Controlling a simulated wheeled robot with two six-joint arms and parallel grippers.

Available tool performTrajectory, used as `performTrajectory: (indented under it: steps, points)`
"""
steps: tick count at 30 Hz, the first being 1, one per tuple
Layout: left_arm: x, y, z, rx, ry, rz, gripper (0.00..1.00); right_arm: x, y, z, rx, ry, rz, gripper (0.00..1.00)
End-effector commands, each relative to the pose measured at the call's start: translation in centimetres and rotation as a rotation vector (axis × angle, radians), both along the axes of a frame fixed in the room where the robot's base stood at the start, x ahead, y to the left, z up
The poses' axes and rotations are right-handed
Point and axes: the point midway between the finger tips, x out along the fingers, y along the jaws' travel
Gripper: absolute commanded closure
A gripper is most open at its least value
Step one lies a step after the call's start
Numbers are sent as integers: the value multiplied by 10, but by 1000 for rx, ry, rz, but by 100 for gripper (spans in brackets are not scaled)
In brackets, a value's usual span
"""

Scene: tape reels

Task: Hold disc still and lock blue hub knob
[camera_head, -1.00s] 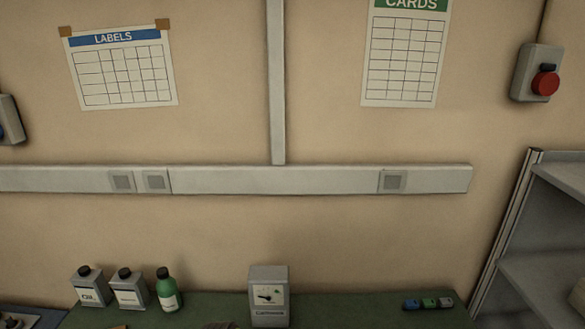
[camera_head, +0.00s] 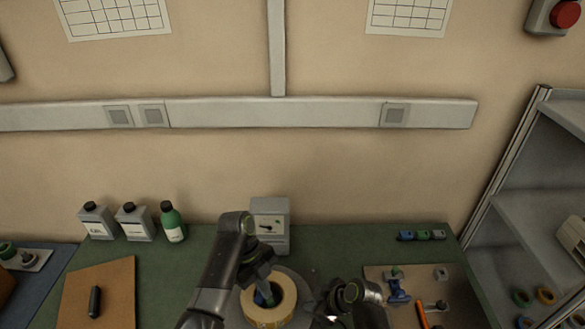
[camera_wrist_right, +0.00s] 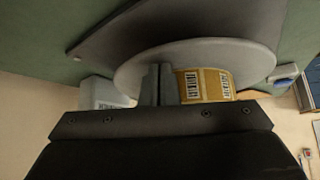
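In the head view a tan tape roll (camera_head: 284,302) lies on a grey disc (camera_head: 302,288). It also shows with printed labels in the right wrist view (camera_wrist_right: 205,86), beside the wide grey disc (camera_wrist_right: 235,52). A small blue piece, likely the hub knob (camera_head: 266,297), shows inside the roll's ring. My left gripper (camera_head: 262,284) reaches down over the ring's middle; whether it grips the knob is hidden. My right gripper (camera_head: 334,303) is right of the roll. In the right wrist view its fingers (camera_wrist_right: 158,85) look together, in front of the disc; contact is unclear.
A grey dial box (camera_head: 270,225) stands behind the disc. Two grey bottles and a green bottle (camera_head: 172,222) stand left of it. A brown board (camera_head: 115,275) holds a dark handle at left. A tool board (camera_head: 380,274) lies at right.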

Motion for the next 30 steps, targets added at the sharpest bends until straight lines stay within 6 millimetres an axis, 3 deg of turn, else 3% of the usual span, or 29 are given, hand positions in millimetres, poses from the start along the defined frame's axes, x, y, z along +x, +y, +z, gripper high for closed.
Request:
performTrajectory:
  steps: [14, 30]
  points:
    - [-2, -1, -2, -1, 6, -100, 100, -4, -3, -7, -9, 14, 0, 100]
    - [-2, -2, -2, 3, 9, -704, 100, -5, -3, -8, -11, 16, 0, 100]
